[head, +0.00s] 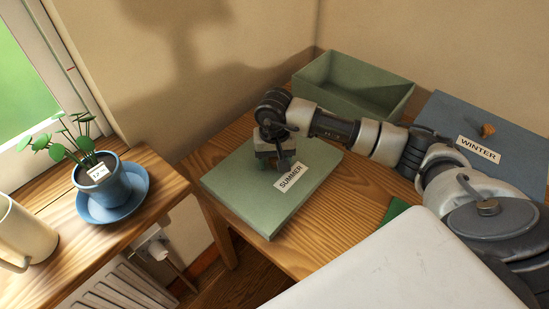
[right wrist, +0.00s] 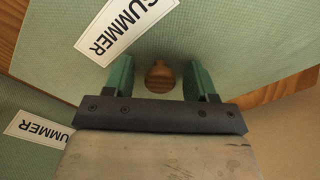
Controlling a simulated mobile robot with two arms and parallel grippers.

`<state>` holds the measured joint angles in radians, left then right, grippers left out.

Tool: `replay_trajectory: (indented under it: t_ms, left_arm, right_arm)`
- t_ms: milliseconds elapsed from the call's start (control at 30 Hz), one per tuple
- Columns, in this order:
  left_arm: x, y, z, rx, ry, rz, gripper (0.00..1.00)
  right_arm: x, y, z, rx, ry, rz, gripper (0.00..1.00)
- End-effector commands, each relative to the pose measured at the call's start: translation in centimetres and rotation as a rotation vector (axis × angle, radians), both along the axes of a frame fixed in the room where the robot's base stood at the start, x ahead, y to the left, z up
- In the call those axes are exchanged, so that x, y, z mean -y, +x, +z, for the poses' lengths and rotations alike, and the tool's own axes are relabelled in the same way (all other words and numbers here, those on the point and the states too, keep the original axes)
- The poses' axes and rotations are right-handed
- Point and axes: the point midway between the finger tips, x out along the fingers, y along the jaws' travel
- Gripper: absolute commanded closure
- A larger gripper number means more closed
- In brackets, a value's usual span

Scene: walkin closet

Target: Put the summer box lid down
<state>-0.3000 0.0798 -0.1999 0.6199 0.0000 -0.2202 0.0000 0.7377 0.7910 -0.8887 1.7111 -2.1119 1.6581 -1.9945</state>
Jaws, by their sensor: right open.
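The green summer box lid (head: 240,190) lies flat on the wooden table, its left corner at the table's left edge. A white SUMMER label (head: 291,177) is on it. My right gripper (head: 273,163) is over the lid. In the right wrist view its green fingers (right wrist: 159,78) stand open on both sides of the lid's round wooden knob (right wrist: 160,76), with gaps between. The open green box (head: 345,92) stands behind the lid against the wall. In the right wrist view a second SUMMER label (right wrist: 38,130) shows on a green face at lower left. My left gripper is not in view.
The grey-blue WINTER lid (head: 450,110) with an orange-brown knob is at the right, behind my right arm. A potted plant on a blue saucer (head: 128,205) and a cream jug (head: 22,235) stand on the wooden sill at left. A gap separates sill and table.

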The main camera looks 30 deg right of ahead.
Motion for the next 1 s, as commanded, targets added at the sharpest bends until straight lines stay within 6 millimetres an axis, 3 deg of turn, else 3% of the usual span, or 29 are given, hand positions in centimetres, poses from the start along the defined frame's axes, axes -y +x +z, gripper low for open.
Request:
replay_trajectory:
  t_ms: [233,700,1000]
  left_arm:
    - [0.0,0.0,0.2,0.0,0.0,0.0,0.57]
    - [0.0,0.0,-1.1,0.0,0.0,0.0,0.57]
    - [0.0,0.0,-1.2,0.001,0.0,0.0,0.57]
  right_arm:
    - [0.0,0.1,1.1,0.003,0.0,0.0,0.44]
    - [0.0,0.1,10.4,0.004,0.0,0.0,0.44]
    - [0.0,0.0,12.3,0.0,-0.001,0.0,0.44]
